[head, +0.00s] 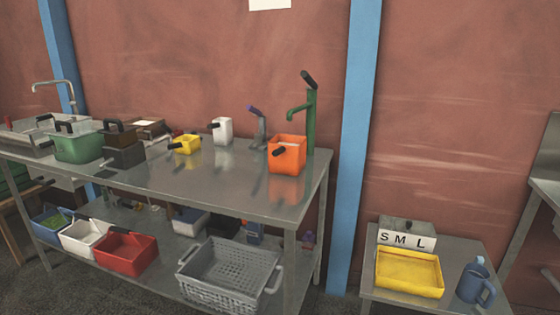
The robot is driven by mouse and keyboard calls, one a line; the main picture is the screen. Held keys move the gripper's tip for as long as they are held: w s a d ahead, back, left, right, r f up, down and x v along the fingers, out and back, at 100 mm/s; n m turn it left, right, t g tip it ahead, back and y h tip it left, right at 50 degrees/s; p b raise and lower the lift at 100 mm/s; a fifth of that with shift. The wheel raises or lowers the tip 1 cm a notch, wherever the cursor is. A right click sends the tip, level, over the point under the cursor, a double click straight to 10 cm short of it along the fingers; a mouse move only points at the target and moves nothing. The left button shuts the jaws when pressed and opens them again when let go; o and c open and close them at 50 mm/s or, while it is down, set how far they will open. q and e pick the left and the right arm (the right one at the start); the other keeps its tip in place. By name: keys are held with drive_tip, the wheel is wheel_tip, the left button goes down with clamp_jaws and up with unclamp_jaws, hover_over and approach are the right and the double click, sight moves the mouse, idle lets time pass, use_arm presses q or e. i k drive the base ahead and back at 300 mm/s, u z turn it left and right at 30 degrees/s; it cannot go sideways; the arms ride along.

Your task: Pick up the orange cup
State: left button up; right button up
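The orange cup (288,158) stands upright on the right end of the metal table (220,190), near its right edge. It is box-shaped, with a black handle sticking out on its left front side. A green tap-like post (311,118) stands right behind it. Neither of my grippers shows in the head view.
A yellow cup (187,145), a white cup (222,129) and a grey post with a purple handle (258,127) stand further left. A green tub (78,146) is at the left. A grey basket (226,273) sits below. A low table (458,252) at right holds a yellow tray (409,285) and blue jug (474,284).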

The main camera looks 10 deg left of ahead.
sight(287, 153)
drive_tip(key=u, duration=0.3)
drive_tip(key=i, duration=1.25)
drive_tip(key=z, duration=0.2)
